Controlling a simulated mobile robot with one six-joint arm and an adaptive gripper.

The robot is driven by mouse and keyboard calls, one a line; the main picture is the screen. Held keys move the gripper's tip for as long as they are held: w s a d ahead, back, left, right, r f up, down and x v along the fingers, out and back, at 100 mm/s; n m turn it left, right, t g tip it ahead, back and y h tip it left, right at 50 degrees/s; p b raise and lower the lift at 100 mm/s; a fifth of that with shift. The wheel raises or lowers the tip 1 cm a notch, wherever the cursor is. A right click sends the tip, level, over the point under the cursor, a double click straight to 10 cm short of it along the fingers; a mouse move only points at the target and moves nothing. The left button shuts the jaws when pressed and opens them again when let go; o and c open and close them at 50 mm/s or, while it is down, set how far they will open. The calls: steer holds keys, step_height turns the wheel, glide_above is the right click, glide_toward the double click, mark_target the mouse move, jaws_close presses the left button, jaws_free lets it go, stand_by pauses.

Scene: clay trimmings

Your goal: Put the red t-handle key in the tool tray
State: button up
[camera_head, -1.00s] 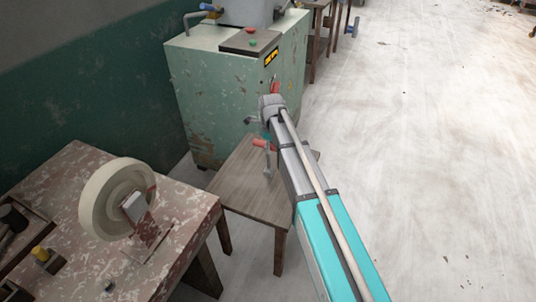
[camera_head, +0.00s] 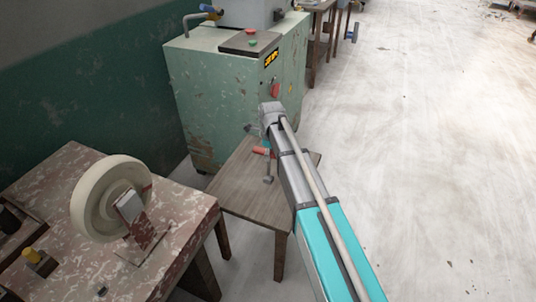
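The red t-handle key (camera_head: 260,150) shows over the small wooden stool (camera_head: 240,190), its grey shaft pointing down in the picture. It appears to lie on the stool top, but I cannot be sure it touches. My arm comes in from the lower right and partly hides the handle's right end. My gripper (camera_head: 252,128) is at the arm's far end, just above the key in the picture; its fingers are too small and hidden to read. A tray-like wooden holder (camera_head: 36,229) with dark tools, perhaps the tool tray, is cut off at the left edge.
A worn green machine cabinet (camera_head: 220,100) stands behind the stool. The pale floor at the right is open.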

steer(key=shift+o, duration=1.4)
steer(key=shift+r, duration=0.2)
step_height(320, 180, up, 12)
steer(key=p, duration=1.2)
steer(key=shift+s+d, duration=0.1)
